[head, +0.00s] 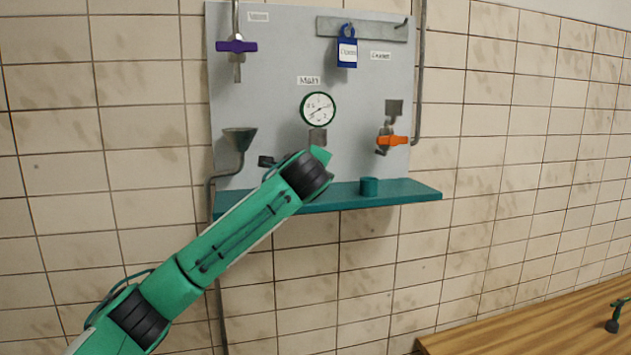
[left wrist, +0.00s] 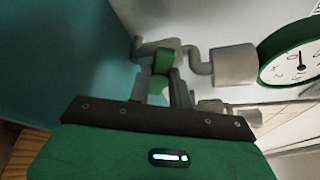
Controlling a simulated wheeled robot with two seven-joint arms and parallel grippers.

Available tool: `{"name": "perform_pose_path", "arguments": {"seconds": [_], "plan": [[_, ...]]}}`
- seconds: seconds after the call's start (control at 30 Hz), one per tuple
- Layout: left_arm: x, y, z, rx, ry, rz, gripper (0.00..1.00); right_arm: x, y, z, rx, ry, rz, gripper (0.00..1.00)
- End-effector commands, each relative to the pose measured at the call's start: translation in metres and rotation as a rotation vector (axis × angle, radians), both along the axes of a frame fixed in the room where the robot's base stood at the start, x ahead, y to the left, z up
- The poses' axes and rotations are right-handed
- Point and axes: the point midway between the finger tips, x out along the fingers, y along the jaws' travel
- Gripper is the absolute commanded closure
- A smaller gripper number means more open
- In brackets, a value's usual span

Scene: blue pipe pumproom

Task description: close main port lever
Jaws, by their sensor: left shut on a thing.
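The main port sits below the round green-rimmed gauge (head: 318,109) labelled Main, on the grey panel. In the head view my left arm and wrist cover most of the port, and its lever is hidden there. In the left wrist view the green lever (left wrist: 162,62) is on a grey pipe fitting (left wrist: 232,64), beside the gauge (left wrist: 294,58). My left gripper (left wrist: 161,88) is shut on the green lever, with one finger on each side of it. My right gripper is in neither view.
An orange-lever valve (head: 392,140) is to the right, a funnel (head: 238,140) to the left, a purple-lever valve (head: 237,46) above left. A wooden bench (head: 530,325) is at lower right.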

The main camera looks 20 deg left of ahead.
Motion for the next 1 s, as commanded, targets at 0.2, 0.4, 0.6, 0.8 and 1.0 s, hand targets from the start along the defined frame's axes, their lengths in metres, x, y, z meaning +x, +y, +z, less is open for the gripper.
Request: {"name": "perform_pose_path", "arguments": {"seconds": [0.2,0.4,0.6,0.8,1.0], "plan": [[0.0,0.0,-0.004,-0.078,-0.053,0.0,1.0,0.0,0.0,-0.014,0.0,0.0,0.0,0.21],[0.0,0.001,-0.003,-0.109,-0.071,0.001,1.0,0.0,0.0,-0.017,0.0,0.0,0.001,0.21],[0.0,0.001,-0.003,-0.113,-0.074,0.001,1.0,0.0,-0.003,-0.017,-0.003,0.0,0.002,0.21],[0.0,0.001,-0.003,-0.112,-0.074,0.001,1.0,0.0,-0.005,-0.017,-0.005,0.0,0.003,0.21],[0.0,0.001,-0.003,-0.112,-0.074,0.001,0.58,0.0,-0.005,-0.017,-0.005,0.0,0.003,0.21]]}}
